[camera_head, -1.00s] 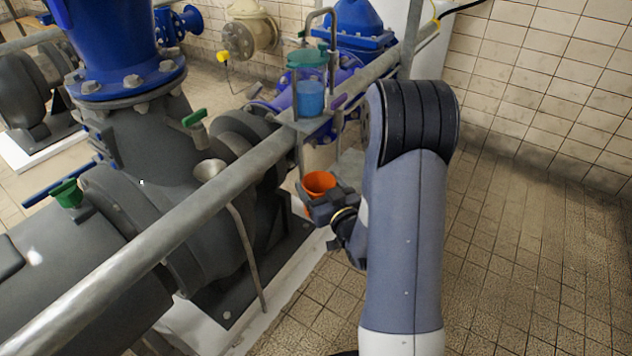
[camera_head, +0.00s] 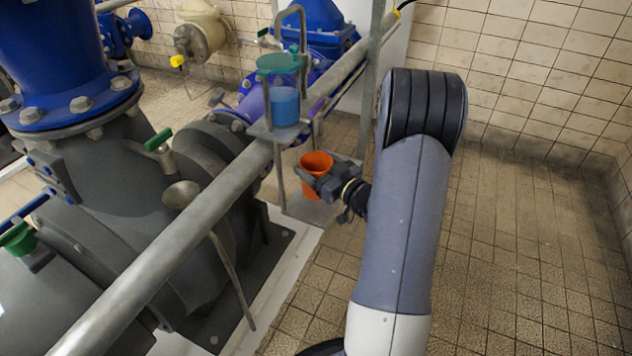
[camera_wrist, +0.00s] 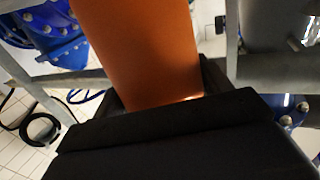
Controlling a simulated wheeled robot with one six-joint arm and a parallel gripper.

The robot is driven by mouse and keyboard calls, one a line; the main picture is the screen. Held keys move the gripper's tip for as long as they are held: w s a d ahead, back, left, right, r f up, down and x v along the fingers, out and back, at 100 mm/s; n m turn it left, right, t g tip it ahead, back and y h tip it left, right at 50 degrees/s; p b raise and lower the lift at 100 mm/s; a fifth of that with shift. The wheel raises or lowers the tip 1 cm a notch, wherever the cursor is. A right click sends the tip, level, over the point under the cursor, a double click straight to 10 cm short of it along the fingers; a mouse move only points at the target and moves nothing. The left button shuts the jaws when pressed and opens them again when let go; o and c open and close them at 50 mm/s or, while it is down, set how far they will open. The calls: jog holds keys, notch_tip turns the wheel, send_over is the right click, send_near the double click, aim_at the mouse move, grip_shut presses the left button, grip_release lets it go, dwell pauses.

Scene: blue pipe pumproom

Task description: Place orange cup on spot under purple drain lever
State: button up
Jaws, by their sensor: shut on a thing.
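The orange cup (camera_head: 317,162) is upright with its open rim up, beside the stand below the pipe. My gripper (camera_head: 318,184) is shut on the cup from the right. The cup's orange wall (camera_wrist: 145,55) fills the top middle of the wrist view, between the two dark fingers of my gripper (camera_wrist: 160,98). A small purple lever (camera_head: 316,108) is above the cup, right of the blue container. A flat grey plate (camera_head: 308,210) lies low on the stand, below the cup; I cannot tell whether the cup touches it. No separate marked spot is discernible.
A blue container (camera_head: 284,105) with a green top stands on an upper shelf (camera_head: 277,133). A long grey pipe (camera_head: 170,245) runs diagonally left of the cup. A grey post (camera_head: 369,80) rises behind the arm. The tiled floor (camera_head: 530,230) at right is clear.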

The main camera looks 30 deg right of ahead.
jog(key=shift+f+b, duration=0.6)
jog(key=shift+f, duration=1.25)
jog(key=shift+f, duration=0.1)
jog(key=shift+f, duration=0.15)
jog(key=o, duration=1)
jog(key=shift+r, duration=0.2)
jog(key=shift+s+r, duration=0.1)
jog(key=shift+s, duration=0.05)
jog(key=p+v, duration=0.1)
jog(key=v, duration=1)
jog(key=shift+s+d+p, duration=0.1)
jog(key=shift+s+p, duration=0.2)
jog(key=shift+s, duration=0.1)
